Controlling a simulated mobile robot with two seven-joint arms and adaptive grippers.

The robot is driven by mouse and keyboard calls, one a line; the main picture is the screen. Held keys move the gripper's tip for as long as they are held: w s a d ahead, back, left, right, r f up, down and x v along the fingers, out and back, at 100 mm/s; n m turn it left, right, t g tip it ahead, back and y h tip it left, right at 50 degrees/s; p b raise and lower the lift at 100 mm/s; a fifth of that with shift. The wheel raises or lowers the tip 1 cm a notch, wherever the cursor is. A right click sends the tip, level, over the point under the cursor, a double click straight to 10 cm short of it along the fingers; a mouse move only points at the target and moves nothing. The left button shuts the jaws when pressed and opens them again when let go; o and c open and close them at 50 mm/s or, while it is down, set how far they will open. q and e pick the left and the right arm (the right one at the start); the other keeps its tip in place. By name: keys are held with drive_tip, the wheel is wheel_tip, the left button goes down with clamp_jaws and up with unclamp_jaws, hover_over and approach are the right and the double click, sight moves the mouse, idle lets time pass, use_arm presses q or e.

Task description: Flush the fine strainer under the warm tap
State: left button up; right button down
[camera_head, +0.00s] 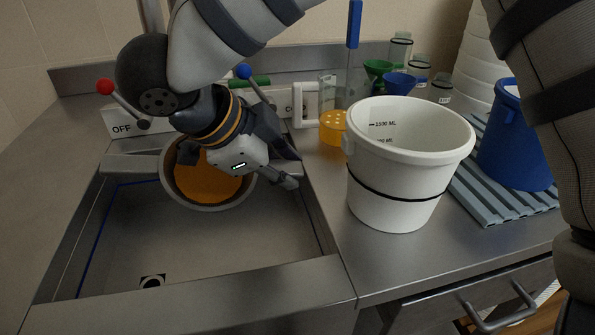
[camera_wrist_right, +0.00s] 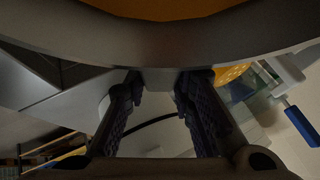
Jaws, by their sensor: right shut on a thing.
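The fine strainer (camera_head: 205,185) is a round grey-rimmed pan with an orange inside. It is over the back of the sink (camera_head: 200,250), partly covered by my right gripper (camera_head: 284,165). In the right wrist view the strainer's grey rim (camera_wrist_right: 160,45) crosses the top, and my right gripper (camera_wrist_right: 160,88) is shut on a grey tab at its edge. The tap has a red-knobbed lever (camera_head: 105,88) on the left and a blue-knobbed lever (camera_head: 244,72) on the right. My arm hides its middle; no water stream shows. My left gripper is not in view.
A white bucket (camera_head: 390,195) with a black band stands right of the sink. Behind it are a yellow perforated cup (camera_head: 333,127), a green funnel (camera_head: 378,68), a blue funnel (camera_head: 398,82) and bottles. A blue jug (camera_head: 515,145) stands on a ribbed mat (camera_head: 475,195). The left counter is clear.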

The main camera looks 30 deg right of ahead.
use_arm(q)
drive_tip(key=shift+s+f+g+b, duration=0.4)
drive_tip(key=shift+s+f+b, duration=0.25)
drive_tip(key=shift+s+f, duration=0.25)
use_arm(e)
drive_tip(key=w+a+f, duration=0.1)
drive_tip(key=w+a, duration=0.1)
drive_tip(key=w, duration=0.6)
drive_tip(key=shift+w+f, duration=0.35)
drive_tip(key=shift+w, duration=0.05)
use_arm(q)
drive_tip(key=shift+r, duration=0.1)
